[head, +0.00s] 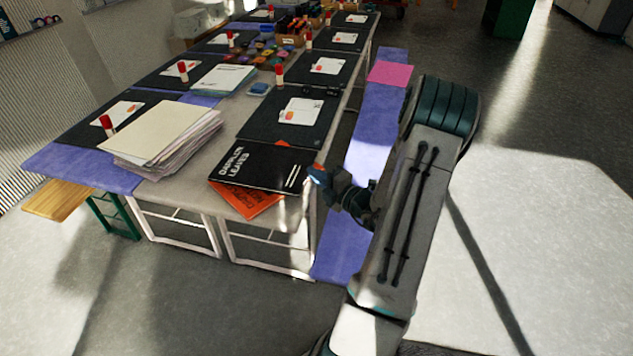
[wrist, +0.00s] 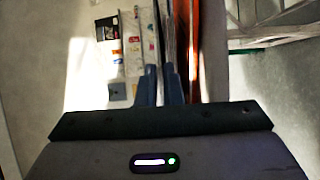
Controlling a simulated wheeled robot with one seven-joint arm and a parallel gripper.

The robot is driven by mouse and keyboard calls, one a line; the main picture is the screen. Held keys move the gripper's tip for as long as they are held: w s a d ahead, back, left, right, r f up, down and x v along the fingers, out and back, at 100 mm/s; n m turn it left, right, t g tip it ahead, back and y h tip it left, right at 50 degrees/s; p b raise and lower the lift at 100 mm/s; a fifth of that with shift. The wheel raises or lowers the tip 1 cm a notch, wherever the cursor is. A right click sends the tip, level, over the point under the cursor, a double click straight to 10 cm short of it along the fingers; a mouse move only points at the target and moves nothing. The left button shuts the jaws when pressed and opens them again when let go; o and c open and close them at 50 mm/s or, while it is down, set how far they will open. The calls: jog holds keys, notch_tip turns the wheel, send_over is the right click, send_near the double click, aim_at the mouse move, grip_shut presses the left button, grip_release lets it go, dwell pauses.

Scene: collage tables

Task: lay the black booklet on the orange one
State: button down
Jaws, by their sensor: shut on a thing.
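The black booklet (head: 258,167), with pale lettering on its cover, lies flat or nearly flat over the orange booklet (head: 250,202) at the near corner of the table. My gripper (head: 316,172) is shut on the black booklet's right edge. In the wrist view the two fingers (wrist: 161,70) pinch the black booklet (wrist: 169,35), seen edge-on, with the orange booklet (wrist: 191,50) to its right. I cannot tell whether the two booklets touch.
A thick paper stack (head: 160,138) stands left of the booklets on the table. A black mat (head: 262,126) with a white card (head: 300,110) and a red-capped stick (head: 279,74) lies just behind. A purple-covered bench (head: 375,125) runs along the table's right side.

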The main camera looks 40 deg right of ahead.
jog(key=shift+f, duration=1)
jog(key=shift+f, duration=0.35)
jog(key=c, duration=1.6)
grip_release()
jog(key=shift+f, duration=0.1)
